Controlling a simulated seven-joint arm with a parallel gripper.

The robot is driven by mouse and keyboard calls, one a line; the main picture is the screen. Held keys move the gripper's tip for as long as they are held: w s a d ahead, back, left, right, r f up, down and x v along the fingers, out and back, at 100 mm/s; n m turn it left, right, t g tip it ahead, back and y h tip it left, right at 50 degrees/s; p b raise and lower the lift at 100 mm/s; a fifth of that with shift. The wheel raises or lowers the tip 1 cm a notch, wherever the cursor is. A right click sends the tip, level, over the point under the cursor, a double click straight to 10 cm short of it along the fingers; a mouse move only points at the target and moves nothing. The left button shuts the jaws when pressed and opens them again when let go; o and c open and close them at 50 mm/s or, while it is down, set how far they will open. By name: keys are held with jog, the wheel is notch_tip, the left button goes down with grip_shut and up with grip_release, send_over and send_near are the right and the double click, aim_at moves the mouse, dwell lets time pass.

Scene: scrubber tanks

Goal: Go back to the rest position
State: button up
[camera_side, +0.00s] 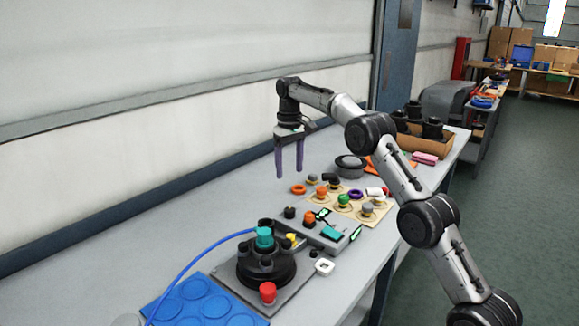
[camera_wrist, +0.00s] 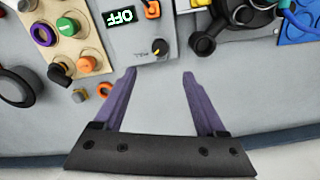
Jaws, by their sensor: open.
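My gripper (camera_side: 289,160) hangs above the grey table in the side view, its two purple fingers pointing down. In the wrist view my gripper (camera_wrist: 160,75) is open, with clear space and bare table between the fingers. It holds nothing and touches nothing that I can see. A control box (camera_wrist: 139,30) with a display reading OFF lies ahead of the fingertips. The black round device with a teal cap (camera_side: 264,238) stands on a grey base nearer the side camera.
A beige board (camera_side: 375,212) with several coloured knobs sits right of my gripper. An orange ring (camera_side: 298,189) lies near it. A blue tray (camera_side: 163,304) with round recesses is at the table's near end. A cardboard box (camera_side: 430,144) with black parts stands at the far end.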

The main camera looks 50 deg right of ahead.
jog(key=a+r+t, duration=0.1)
jog(key=a+r, duration=0.2)
jog(key=r, duration=0.5)
jog(key=s+a+r+n+t, duration=0.1)
jog(key=s+a+r, duration=0.45)
jog(key=s, duration=0.25)
jog(key=s+a+r+n+t, duration=0.1)
jog(key=s+a+r+t, duration=0.1)
jog(key=s+a+r, duration=0.45)
jog(key=s+a+f+n+t, duration=0.1)
jog(key=s+a+f, duration=0.1)
jog(key=s, duration=0.7)
jog(key=s+a+f, duration=0.2)
jog(key=s, duration=0.6)
jog(key=s+f, duration=0.7)
jog(key=f, duration=0.6)
jog(key=shift+s+a+t, duration=0.2)
jog(key=shift+a+t, duration=0.05)
jog(key=shift+t, duration=0.05)
